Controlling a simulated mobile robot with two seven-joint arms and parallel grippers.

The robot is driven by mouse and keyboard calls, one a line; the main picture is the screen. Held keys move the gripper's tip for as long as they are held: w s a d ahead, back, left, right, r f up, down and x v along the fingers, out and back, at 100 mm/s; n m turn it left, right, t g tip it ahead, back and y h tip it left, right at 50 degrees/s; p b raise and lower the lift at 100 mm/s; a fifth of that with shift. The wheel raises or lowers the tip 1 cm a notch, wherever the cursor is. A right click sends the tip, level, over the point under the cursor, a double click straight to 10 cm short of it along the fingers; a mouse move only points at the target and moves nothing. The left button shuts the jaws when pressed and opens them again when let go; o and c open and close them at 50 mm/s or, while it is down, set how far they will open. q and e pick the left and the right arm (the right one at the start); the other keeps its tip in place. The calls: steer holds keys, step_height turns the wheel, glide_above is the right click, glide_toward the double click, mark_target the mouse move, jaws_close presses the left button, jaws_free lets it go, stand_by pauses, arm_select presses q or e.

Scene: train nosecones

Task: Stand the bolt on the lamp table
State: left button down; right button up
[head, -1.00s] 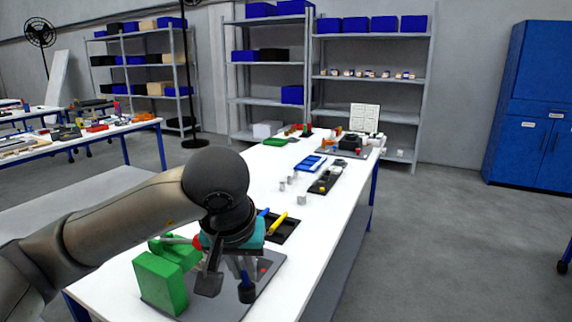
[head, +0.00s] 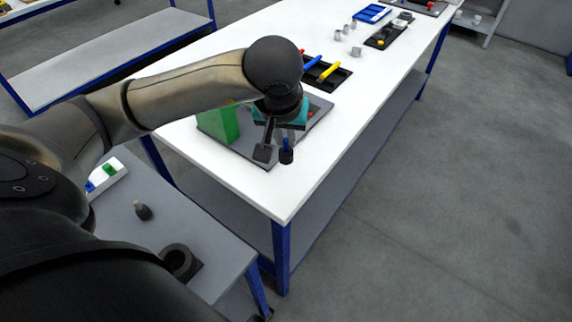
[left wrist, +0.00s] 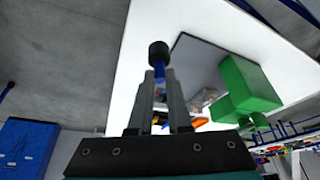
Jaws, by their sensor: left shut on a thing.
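My left gripper (head: 286,134) is shut on the bolt (head: 286,156), which has a blue shank and a wider black head. The bolt points down from the fingers, black end lowest, above the near end of the white workbench. In the left wrist view the fingers (left wrist: 160,88) close on the blue shank, and the black head (left wrist: 159,52) sticks out beyond them. A grey side table (head: 180,238) stands at the lower left, well apart from the gripper; I cannot tell for sure whether it is the lamp table. My right gripper is not in view.
The white workbench (head: 275,205) carries a green block (head: 218,124) on a grey plate and a black tray (head: 338,78). The side table holds a white box (head: 106,178) with blue and green parts, a small dark upright piece (head: 142,210) and a black ring-shaped holder (head: 180,262).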

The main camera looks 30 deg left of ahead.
mark_target(285, 162)
arm_select(q)
step_height(285, 162, down, 8)
steer(key=shift+f+b, duration=0.15)
steer(key=shift+b, duration=0.35)
steer(key=shift+f, duration=0.2)
steer(key=c, duration=0.9)
jaws_free()
steer(key=shift+o, duration=0.2)
steer(key=shift+r, duration=0.1)
steer(key=shift+r, duration=0.15)
steer(key=p+v, duration=0.2)
steer(key=v, duration=1)
